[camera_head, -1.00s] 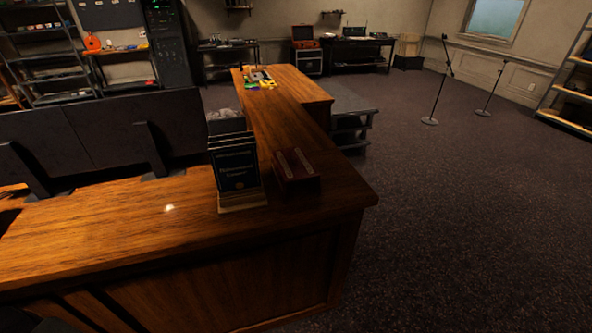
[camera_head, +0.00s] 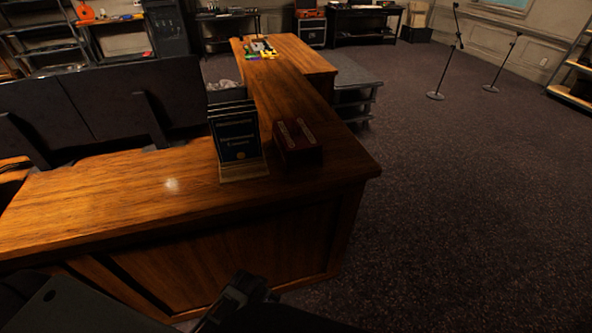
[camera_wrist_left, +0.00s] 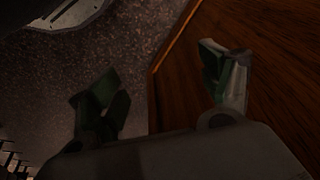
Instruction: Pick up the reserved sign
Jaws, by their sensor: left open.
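No sign that I can clearly read as "reserved" shows. A dark blue card stand (camera_head: 237,137) with pale lettering stands upright on a light wooden base near the front corner of the desk. A small dark red box (camera_head: 297,142) with two pale strips on top sits just right of it. Dark parts of my arm show at the bottom edge of the head view, in front of and below the desk. In the left wrist view my left gripper (camera_wrist_left: 165,88) is open and empty, its fingers wide apart. My right gripper is not in view.
The wooden desk (camera_head: 110,205) has bare top left of the stand. Its panel (camera_wrist_left: 270,100) fills the right of the left wrist view. Dark monitors (camera_head: 130,110) stand behind. Coloured small items (camera_head: 260,50) lie at the far end. Open carpet (camera_head: 460,200) is on the right.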

